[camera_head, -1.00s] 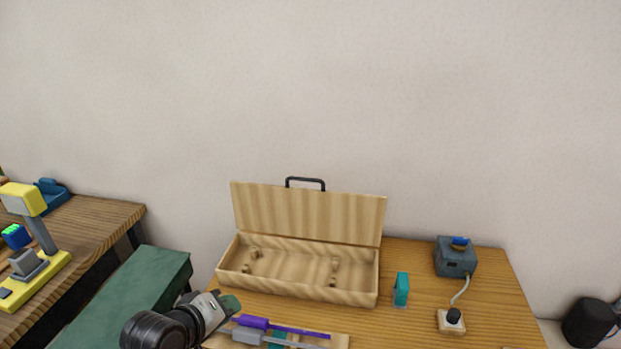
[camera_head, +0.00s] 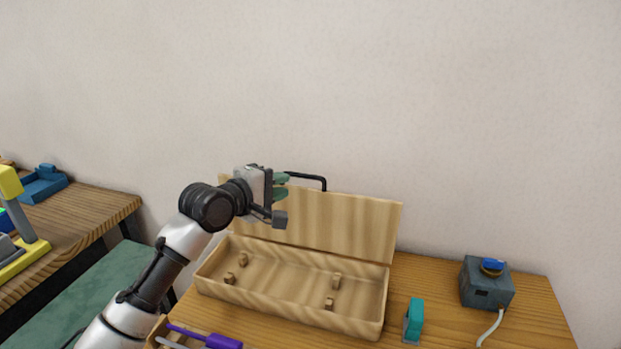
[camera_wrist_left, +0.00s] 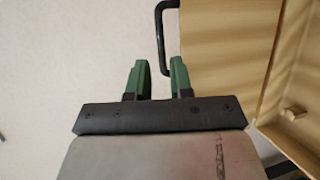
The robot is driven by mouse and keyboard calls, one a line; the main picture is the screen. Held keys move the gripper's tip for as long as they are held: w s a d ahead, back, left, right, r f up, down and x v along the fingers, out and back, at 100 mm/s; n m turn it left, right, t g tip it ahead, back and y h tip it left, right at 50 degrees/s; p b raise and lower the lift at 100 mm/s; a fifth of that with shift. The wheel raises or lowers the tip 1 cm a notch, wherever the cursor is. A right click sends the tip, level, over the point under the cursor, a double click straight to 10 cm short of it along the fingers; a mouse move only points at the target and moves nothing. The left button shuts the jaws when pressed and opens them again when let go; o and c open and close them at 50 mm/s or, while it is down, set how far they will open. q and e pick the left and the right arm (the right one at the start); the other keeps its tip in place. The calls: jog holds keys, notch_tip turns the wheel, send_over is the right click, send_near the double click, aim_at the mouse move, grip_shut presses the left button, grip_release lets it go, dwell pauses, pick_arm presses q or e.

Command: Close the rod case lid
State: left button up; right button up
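The wooden rod case (camera_head: 286,308) stands on the table with its lid (camera_head: 345,226) raised upright at the back. The case is empty apart from small wooden rod supports. A black handle (camera_head: 310,177) sits on the lid's top edge. My left gripper (camera_head: 281,186) is at the left part of the lid's top edge, close to the handle. In the left wrist view its two green fingers (camera_wrist_left: 156,78) are apart with nothing between them. The handle (camera_wrist_left: 160,35) shows just ahead of the fingers there; contact cannot be told. My right gripper is not in view.
Purple and grey rods (camera_head: 205,337) lie in front of the case. A teal block (camera_head: 414,320) stands at its right, and a grey box with a blue knob (camera_head: 487,284) is farther right. Another table (camera_head: 85,206) stands at the left.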

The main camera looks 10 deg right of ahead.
aim_at(306, 178)
pick_arm(q)
jog(key=x, duration=0.3)
jog(key=shift+d, duration=0.2)
jog(key=x, duration=0.4)
jog(key=shift+w+d+f, duration=0.1)
jog(key=shift+w+d, duration=0.2)
jog(key=shift+w, duration=0.05)
jog(key=shift+w+d+f, duration=0.15)
jog(key=shift+w+d, duration=0.25)
jog(key=shift+w, duration=0.05)
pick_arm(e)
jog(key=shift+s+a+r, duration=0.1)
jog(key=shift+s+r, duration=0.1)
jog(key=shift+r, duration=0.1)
pick_arm(q)
grip_shut()
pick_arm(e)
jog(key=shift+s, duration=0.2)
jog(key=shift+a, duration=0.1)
